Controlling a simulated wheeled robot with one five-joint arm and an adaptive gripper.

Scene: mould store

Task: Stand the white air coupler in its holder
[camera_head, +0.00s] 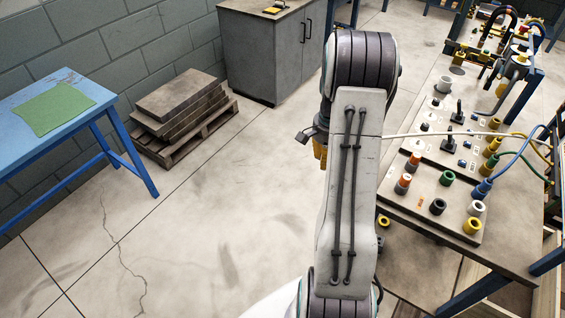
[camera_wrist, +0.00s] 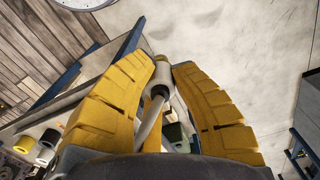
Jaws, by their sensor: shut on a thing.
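The white air coupler (camera_wrist: 161,76) is held between the yellow fingertips of my gripper (camera_wrist: 163,72) in the wrist view. Its pale hose trails back between the fingers. In the head view the arm hides the coupler, and a bit of my yellow gripper (camera_head: 320,152) shows at the arm's left edge. The white hose (camera_head: 450,134) runs right from behind the arm. A white, ring-topped cup (camera_head: 476,208), which looks like the white holder, stands on the board (camera_head: 460,235) at right, between a blue coupler (camera_head: 482,189) and a yellow cup (camera_head: 472,226). The gripper is left of the board.
Orange-and-white pieces (camera_head: 402,184), a green cup (camera_head: 447,178) and a black cup (camera_head: 438,206) stand on the same board. Blue, yellow and green hoses arc at its right. A blue table (camera_head: 75,125) and pallet stack (camera_head: 180,105) are at left. The floor between is clear.

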